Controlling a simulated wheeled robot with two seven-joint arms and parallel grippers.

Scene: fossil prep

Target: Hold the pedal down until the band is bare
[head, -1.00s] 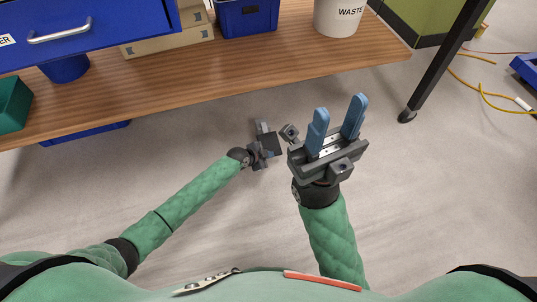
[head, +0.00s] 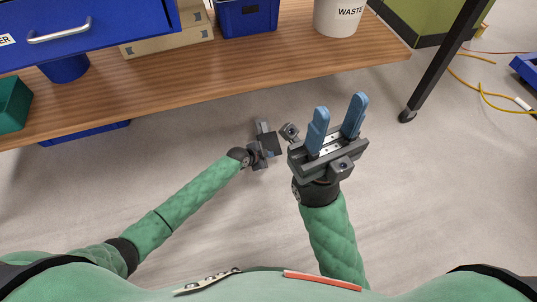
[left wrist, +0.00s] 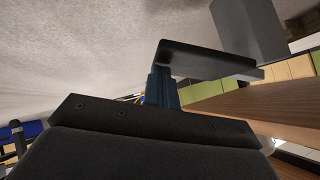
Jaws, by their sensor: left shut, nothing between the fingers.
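I cannot make out a pedal or a band for certain in either view. My left gripper (head: 265,142) is low over the floor in front of the table, and its fingertips are hidden in the head view. In the left wrist view its blue fingers (left wrist: 163,87) are together and empty. A dark flat slab (left wrist: 205,58) shows by their tips; I cannot tell whether it is a pedal or whether they touch. My right gripper (head: 340,104) is open and empty, with its blue fingers apart, to the right of the left one.
A wooden table (head: 290,62) runs across the top, bearing a blue drawer unit (head: 90,40), a blue bin (head: 247,18) and a white waste bucket (head: 338,16). A black table leg (head: 440,65) stands at right. Yellow cables (head: 475,80) lie beyond it.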

